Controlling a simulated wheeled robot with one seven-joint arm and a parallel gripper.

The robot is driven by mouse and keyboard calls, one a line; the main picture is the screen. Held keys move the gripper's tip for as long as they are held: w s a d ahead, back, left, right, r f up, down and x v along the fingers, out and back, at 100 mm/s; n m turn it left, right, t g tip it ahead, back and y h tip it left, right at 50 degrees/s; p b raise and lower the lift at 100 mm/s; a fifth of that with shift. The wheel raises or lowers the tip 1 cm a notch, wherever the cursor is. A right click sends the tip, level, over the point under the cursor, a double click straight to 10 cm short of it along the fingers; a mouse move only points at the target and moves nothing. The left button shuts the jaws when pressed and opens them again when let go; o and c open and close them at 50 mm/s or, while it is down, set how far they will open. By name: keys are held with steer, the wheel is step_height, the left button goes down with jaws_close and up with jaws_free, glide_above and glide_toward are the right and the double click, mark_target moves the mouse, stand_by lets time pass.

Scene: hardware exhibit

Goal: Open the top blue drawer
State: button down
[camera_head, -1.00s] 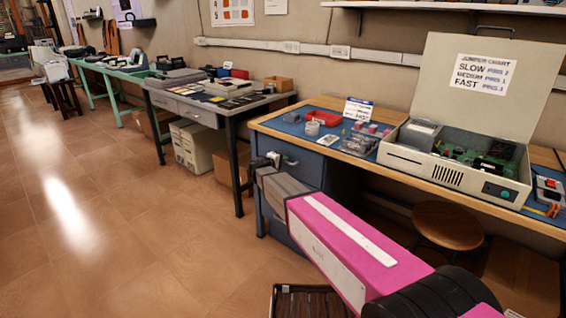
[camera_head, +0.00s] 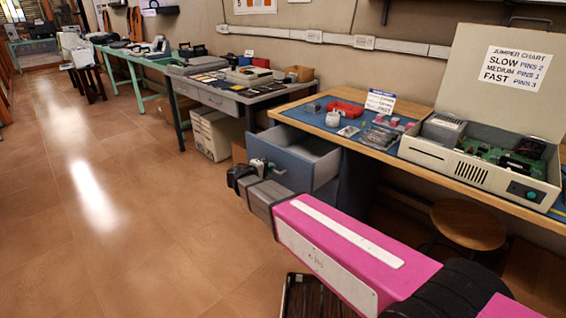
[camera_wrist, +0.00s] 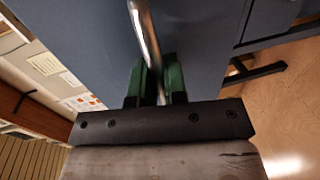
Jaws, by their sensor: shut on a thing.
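The top blue drawer (camera_head: 287,163) of the wooden-topped desk stands pulled out, and its pale inner side and empty-looking interior show in the head view. Its blue front (camera_wrist: 205,40) fills much of the wrist view. My gripper (camera_head: 262,168) is at the drawer front. In the wrist view its green-padded fingers (camera_wrist: 161,82) are shut on the metal bar handle (camera_wrist: 146,35), one finger on each side. The handle's far end runs out of the wrist view at the top.
The desk top (camera_head: 330,117) carries a red tray (camera_head: 345,108), small parts and an open beige computer case (camera_head: 480,160). A round wooden stool (camera_head: 468,224) stands under the desk. A grey desk (camera_head: 235,95) is further back. The tiled floor (camera_head: 130,200) at left is clear.

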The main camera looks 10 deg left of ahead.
steer(key=f+v, duration=0.3)
steer(key=v, duration=1.1)
steer(key=shift+s+a, duration=0.35)
steer(key=shift+s, duration=0.3)
steer(key=c, duration=1.2)
jaws_free()
steer(key=shift+a, duration=0.1)
steer(key=v, duration=1)
steer(key=shift+s+a, duration=0.2)
steer(key=shift+s, duration=0.1)
